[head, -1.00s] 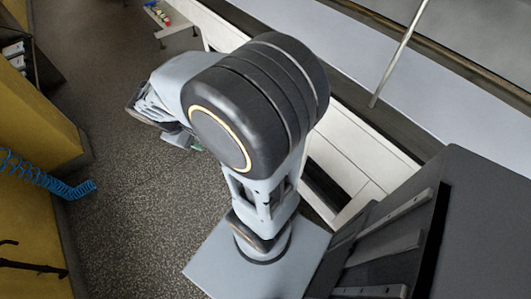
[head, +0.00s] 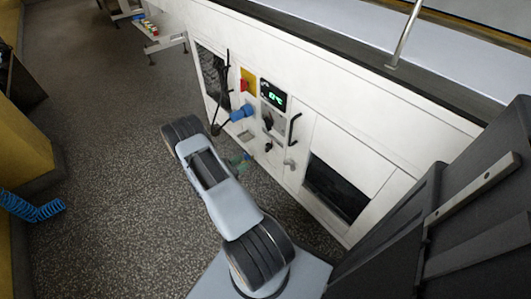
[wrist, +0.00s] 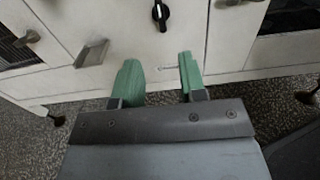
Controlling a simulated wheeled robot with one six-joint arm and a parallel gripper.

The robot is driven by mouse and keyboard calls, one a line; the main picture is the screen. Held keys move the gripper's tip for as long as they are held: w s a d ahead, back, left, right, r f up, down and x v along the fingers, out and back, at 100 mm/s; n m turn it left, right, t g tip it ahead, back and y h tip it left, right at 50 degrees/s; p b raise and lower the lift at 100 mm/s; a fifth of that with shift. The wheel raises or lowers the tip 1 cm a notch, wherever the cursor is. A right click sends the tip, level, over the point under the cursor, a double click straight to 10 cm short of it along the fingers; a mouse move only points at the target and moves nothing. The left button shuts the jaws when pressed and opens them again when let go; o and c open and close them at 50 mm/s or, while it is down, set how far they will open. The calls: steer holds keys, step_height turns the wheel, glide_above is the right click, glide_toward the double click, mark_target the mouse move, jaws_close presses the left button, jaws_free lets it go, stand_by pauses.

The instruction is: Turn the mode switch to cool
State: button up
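A black rotary knob with a pale pointer line (wrist: 160,14) sits on the white machine front at the top of the wrist view. It looks like the mode switch, but I cannot read its labels. Its pointer is roughly upright. In the head view, dark knobs (head: 268,147) show below a green-lit display (head: 273,97). My gripper (wrist: 158,62) has two green fingers spread apart with nothing between them. The knob appears beyond the fingertips, above the gap, and apart from them. In the head view the green fingers (head: 241,162) are small and partly hidden by my arm.
A red-and-yellow switch (head: 248,80), a blue connector (head: 240,113) and a black handle (head: 295,130) are on the same panel. A grey metal bracket (wrist: 92,53) sticks out left of the fingers. The speckled floor (head: 110,170) left of the machine is clear.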

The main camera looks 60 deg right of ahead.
mark_target(266, 148)
steer(key=b+x, duration=0.2)
steer(key=x, duration=1.1)
steer(key=shift+s+d+f, duration=0.1)
steer(key=shift+d+f, duration=0.05)
steer(key=shift+d, duration=0.1)
steer(key=shift+c, duration=0.4)
steer(key=c, duration=0.5)
